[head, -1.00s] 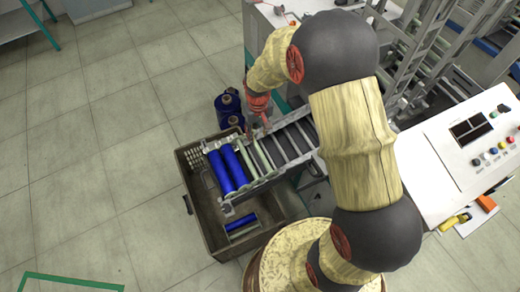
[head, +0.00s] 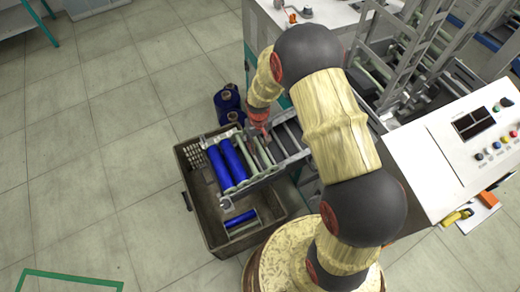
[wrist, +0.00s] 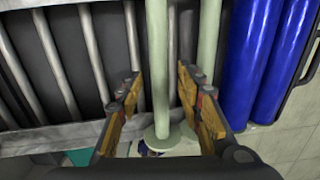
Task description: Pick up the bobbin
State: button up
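In the wrist view a pale green bare bobbin (wrist: 160,65) with a round end flange lies between the two fingers of my gripper (wrist: 160,88). The fingers are apart, one on each side of it, and no grip on it shows. A second pale green bobbin (wrist: 209,45) lies just to the right, close to the right finger. Two blue-wound bobbins (wrist: 240,70) lie further right. In the head view my gripper (head: 262,128) is low over the sloping rack (head: 262,182), and the blue bobbins (head: 220,166) lie at its lower left end.
A grey-brown crate (head: 205,225) stands under the rack's end, with a blue bobbin (head: 240,219) and a pale one inside. Blue spools (head: 227,103) stand on the floor behind it. A control panel (head: 450,165) is at the right.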

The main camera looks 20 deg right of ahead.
jog(key=shift+r, duration=0.1)
jog(key=shift+c, duration=0.2)
grip_shut()
